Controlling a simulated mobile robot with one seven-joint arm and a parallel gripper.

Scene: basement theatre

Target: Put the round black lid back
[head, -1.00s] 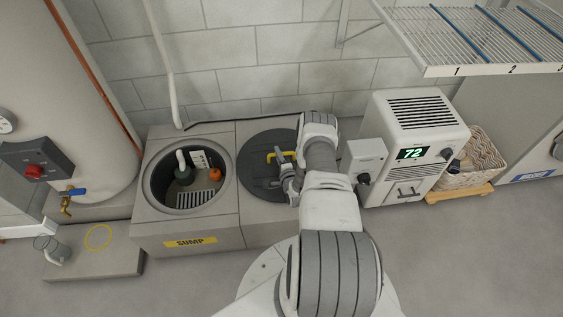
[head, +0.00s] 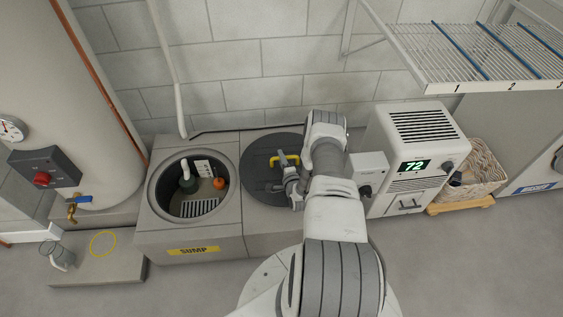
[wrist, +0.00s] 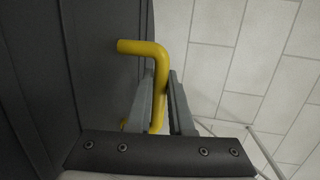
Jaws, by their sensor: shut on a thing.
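The round black lid (head: 262,187) lies on the right part of the grey sump box, or just above it; I cannot tell which. It has a yellow handle (head: 286,159). My gripper (head: 287,170) is at the handle, and in the wrist view my gripper (wrist: 161,92) is shut with its fingers on either side of the yellow handle (wrist: 158,62). The dark lid surface (wrist: 85,60) fills the left of that view. The round sump opening (head: 194,157) to the left is uncovered, with a pump, an orange float and a grate inside. My arm hides the lid's right edge.
A yellow SUMP label (head: 193,250) marks the front of the box. A white dehumidifier (head: 415,160) and a wicker basket (head: 477,172) stand to the right. A wire shelf (head: 490,55) overhangs at upper right. A tank (head: 85,110) and low slab (head: 95,262) are left.

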